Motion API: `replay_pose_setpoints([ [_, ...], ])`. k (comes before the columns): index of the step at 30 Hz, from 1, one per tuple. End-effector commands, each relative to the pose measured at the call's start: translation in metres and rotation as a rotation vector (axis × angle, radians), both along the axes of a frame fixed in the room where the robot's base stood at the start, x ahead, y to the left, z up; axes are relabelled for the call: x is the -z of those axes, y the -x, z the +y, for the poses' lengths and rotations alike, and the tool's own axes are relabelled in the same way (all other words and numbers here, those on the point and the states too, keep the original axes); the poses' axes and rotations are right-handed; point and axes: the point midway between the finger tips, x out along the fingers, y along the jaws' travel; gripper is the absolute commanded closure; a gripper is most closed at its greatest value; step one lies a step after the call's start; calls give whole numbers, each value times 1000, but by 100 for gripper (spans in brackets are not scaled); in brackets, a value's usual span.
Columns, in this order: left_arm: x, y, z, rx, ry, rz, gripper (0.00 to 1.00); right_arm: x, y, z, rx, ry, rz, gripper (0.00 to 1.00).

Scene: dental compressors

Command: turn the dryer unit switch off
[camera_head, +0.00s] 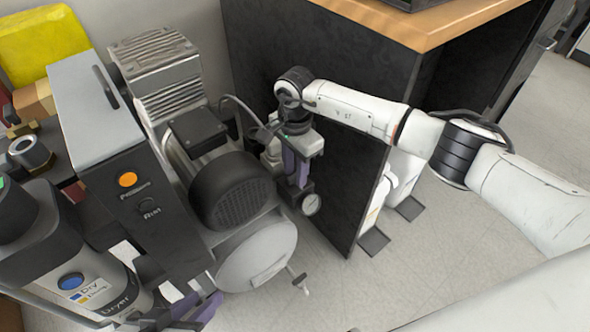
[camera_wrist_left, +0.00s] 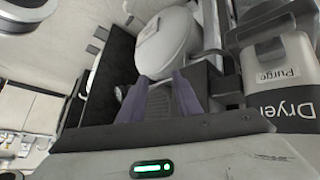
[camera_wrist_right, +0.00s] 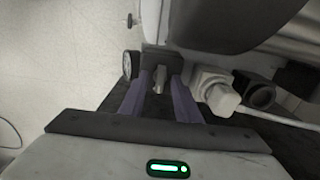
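The dryer unit (camera_head: 62,262) is a grey canister with a black cap at the lower left of the head view, marked "Dryer". A round blue knob or button (camera_head: 70,281) sits on its front above a small "Dry" label; I cannot tell its on or off position. The left wrist view shows the dryer's dark label (camera_wrist_left: 290,111) and a "Purge" label at the right. My left gripper (camera_head: 192,312) is open and empty, right of the dryer and apart from it. My right gripper (camera_head: 297,168) is open by the compressor's gauge; a metal fitting shows between its fingers (camera_wrist_right: 160,92).
The compressor (camera_head: 240,195) with black motor stands right of a grey control box (camera_head: 100,130) with an orange button (camera_head: 127,179). A pressure gauge (camera_head: 311,204) sits beside my right gripper. A dark cabinet (camera_head: 330,170) with wooden top is behind. Open floor (camera_head: 450,260) lies to the right.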

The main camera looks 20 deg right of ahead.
Motion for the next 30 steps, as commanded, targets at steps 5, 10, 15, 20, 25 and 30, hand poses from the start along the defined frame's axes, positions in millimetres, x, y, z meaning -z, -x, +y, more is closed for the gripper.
replay_pose_setpoints([
  [5, 0, 0, 0, -1, -1, 0, 69, 0, 0, 0, 0, -1, 0, 91],
  [10, 0, 0, 0, -1, -1, 0, 69, 0, 0, 0, 0, -1, 0, 100],
  [15, 0, 0, 1, -1, -1, 0, 69, -1, 0, 0, 12, -1, 1, 100],
  [20, -1, 0, 1, -1, -6, 2, 69, -1, 0, 1, 63, -2, 1, 100],
  [25, 1, 2, 3, 1, -20, 15, 69, -2, 0, 0, 168, -1, 1, 100],
  [30, 3, 4, 7, 1, -40, 28, 69, -3, 0, 1, 316, -2, 0, 100],
])
